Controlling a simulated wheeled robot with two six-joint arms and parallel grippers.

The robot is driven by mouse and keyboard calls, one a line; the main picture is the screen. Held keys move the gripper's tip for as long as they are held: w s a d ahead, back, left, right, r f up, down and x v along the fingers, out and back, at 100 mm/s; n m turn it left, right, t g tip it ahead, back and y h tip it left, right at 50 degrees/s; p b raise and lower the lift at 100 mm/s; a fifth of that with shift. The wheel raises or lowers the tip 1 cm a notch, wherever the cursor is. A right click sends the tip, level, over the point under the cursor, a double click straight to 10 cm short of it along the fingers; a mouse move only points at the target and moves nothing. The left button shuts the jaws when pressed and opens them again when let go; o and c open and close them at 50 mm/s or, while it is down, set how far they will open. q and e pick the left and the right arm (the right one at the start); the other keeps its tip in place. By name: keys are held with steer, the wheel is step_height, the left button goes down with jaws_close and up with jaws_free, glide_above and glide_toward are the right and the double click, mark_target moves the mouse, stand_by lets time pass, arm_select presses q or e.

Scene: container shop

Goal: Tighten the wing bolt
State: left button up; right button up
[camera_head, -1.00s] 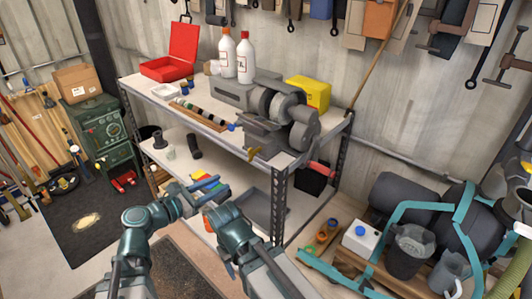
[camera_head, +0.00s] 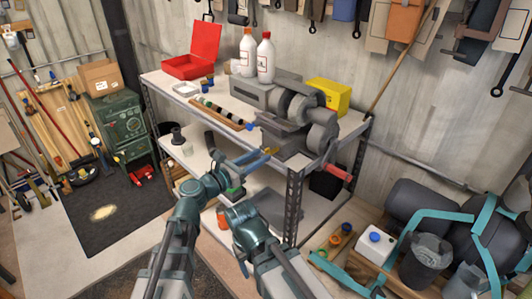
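The wing bolt, seen as a small brass-yellow piece (camera_head: 271,151), sits at the front lower edge of the grey machine (camera_head: 290,115) on the bench top. My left gripper (camera_head: 258,156) reaches up from the left, with its blue fingertips at or right beside the brass piece. I cannot tell whether they touch it or how far apart the fingers are. My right arm is folded low in front of the bench, below the left one. Its fingers do not show.
The metal bench (camera_head: 222,118) also holds two white bottles (camera_head: 265,60), an open red case (camera_head: 196,53) and a yellow box (camera_head: 328,95). A red-handled part (camera_head: 338,173) juts past the bench's right corner. Crates and a dark bucket (camera_head: 422,260) stand at lower right.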

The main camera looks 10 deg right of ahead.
mark_target(264, 154)
arm_select(q)
steer(key=shift+x, duration=1.75)
jaws_close()
